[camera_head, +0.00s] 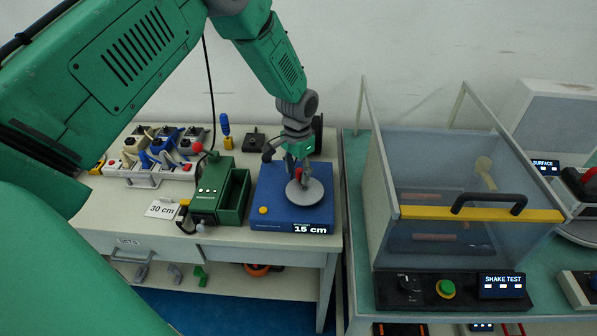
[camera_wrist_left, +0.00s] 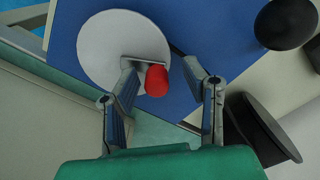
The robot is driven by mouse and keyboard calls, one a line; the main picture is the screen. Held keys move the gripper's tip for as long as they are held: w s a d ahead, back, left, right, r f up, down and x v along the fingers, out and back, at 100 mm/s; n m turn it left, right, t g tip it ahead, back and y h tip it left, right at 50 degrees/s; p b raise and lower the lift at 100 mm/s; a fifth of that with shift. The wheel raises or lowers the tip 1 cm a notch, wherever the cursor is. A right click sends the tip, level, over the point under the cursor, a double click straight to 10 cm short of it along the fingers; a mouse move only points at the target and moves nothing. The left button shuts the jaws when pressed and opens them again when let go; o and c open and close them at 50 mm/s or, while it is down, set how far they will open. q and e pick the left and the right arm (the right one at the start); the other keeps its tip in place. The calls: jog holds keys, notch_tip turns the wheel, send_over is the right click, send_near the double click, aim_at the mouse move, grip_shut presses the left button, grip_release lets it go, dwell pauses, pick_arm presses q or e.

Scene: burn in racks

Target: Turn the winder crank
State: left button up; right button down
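The winder is a blue box (camera_head: 266,195) labelled "15 cm" near the right edge of the left bench. A pale round disc (camera_head: 312,193) lies on its top and shows in the wrist view (camera_wrist_left: 100,50). The crank has a short grey arm (camera_wrist_left: 145,60) on the disc and a red knob (camera_wrist_left: 157,81), partly hidden in the head view. My left gripper (camera_head: 298,172) points down over the disc. In the wrist view its fingers (camera_wrist_left: 163,80) are apart, one on each side of the red knob, with gaps visible. My right gripper is not in view.
A green device (camera_head: 213,192) with a red-knobbed lever stands left of the winder, near a "30 cm" card (camera_head: 162,209). Several clamps and tools lie further left. A clear-walled shake test box (camera_head: 465,180) stands on the right bench. Dark round things (camera_wrist_left: 285,22) are close beside the winder.

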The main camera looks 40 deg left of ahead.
pick_arm(q)
notch_tip(320, 180, up, 12)
jog(key=shift+f, duration=0.25)
jog(key=shift+w, duration=0.1)
dwell(0.5)
